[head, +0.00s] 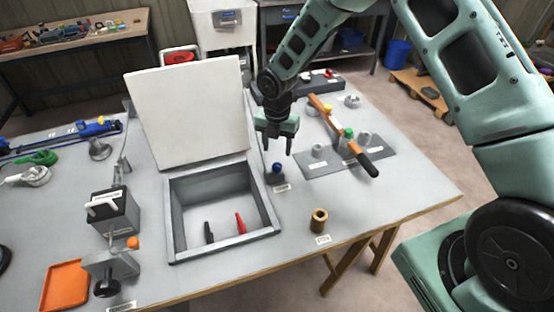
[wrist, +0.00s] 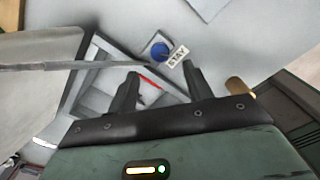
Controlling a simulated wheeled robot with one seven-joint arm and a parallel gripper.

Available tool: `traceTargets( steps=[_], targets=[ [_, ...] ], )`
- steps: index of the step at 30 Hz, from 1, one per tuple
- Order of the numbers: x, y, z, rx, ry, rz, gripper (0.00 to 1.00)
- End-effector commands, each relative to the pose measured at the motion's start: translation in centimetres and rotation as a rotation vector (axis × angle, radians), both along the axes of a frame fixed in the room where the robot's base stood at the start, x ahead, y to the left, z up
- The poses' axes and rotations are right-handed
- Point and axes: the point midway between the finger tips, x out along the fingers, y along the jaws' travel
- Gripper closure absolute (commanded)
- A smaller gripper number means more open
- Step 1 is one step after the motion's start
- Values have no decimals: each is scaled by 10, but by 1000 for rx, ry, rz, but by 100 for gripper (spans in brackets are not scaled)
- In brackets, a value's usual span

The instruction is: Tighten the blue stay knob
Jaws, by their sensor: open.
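The blue stay knob (head: 277,168) stands on the bench top just right of the open hatch box. It also shows in the wrist view (wrist: 159,50), beside a label reading STAY (wrist: 178,56). My gripper (head: 277,150) points down above the knob in the head view, with its fingers apart and nothing between them. In the wrist view the two fingertips (wrist: 160,70) lie short of the knob, which shows beyond them and apart from them. The white hatch lid (head: 190,112) stands raised behind the box (head: 172,215).
A red and a black item lie inside the box (head: 240,223). A brass-coloured cylinder (head: 319,220) stands front right. A long orange-brown lever with a dark grip (head: 362,157) crosses a grey plate to the right.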

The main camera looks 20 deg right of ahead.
Motion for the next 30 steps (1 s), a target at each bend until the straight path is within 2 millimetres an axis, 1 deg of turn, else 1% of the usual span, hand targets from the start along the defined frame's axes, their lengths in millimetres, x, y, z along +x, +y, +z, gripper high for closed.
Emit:
traceTargets(
  steps=[3, 6, 12, 18, 24, 26, 27, 29, 30],
  targets=[
    [-1, 1, -23, 0, 3, 1, 49],
    [-1, 1, -41, 0, 3, 2, 49],
    [-1, 0, -64, 0, 1, 0, 49],
    [0, 0, -71, 0, -1, 0, 49],
    [0, 0, -71, 0, -1, 0, 49],
    [0, 0, -71, 0, -1, 0, 66],
    [0, 0, -71, 0, -1, 0, 77],
    [0, 0, -71, 0, -1, 0, 94],
    [0, 0, -71, 0, -1, 0, 94]
  ],
)
